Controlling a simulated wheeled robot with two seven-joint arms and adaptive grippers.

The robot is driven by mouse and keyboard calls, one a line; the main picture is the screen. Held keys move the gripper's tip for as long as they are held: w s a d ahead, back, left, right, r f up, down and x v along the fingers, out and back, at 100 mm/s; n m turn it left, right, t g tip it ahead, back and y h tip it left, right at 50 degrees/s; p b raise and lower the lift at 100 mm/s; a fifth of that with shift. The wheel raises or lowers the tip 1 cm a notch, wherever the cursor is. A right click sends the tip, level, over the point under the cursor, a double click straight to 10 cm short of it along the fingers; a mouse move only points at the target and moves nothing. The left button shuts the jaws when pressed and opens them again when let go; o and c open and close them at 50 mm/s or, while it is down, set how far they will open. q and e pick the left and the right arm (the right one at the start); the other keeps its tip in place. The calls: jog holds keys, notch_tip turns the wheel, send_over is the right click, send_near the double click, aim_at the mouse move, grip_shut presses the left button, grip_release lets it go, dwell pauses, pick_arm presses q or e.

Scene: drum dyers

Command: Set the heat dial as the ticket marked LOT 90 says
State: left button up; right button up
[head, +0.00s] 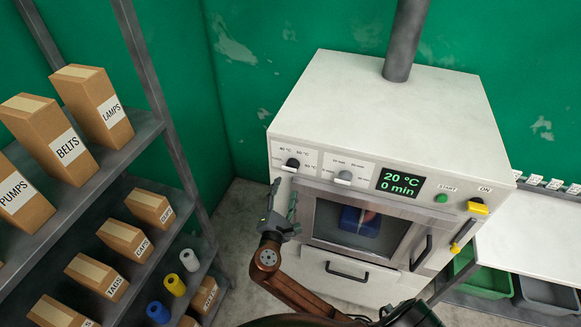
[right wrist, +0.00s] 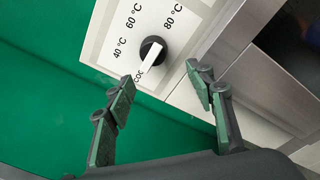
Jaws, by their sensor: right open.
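The heat dial (head: 292,163) is the left of two dials on the white dryer's front. In the right wrist view the heat dial (right wrist: 151,52) is black with a white pointer bar, among the marks 40, 60 and 80 °C. The bar lies toward a partly hidden mark starting "COO". My right gripper (head: 284,196) is just below the dial; in its wrist view the right gripper (right wrist: 160,85) is open and empty, its fingers short of the dial. I can read no ticket marked LOT 90. My left gripper is not in view.
The dryer's display (head: 401,183) reads 20 °C, 0 min. A second dial (head: 343,177), a green START button (head: 441,198) and a yellow ON switch (head: 477,208) share the panel. Small white tags (head: 555,184) hang at right, unreadable. A shelf of boxes (head: 150,125) stands left.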

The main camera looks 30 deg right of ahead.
aim_at(291, 171)
jog(key=x, duration=0.2)
jog(key=r+p+x, duration=0.1)
jog(key=x, duration=0.4)
jog(key=shift+w+d+r, duration=0.1)
jog(key=shift+d+r, duration=0.05)
jog(key=shift+d, duration=0.2)
jog(key=shift+c, duration=0.4)
jog(key=c, duration=1.1)
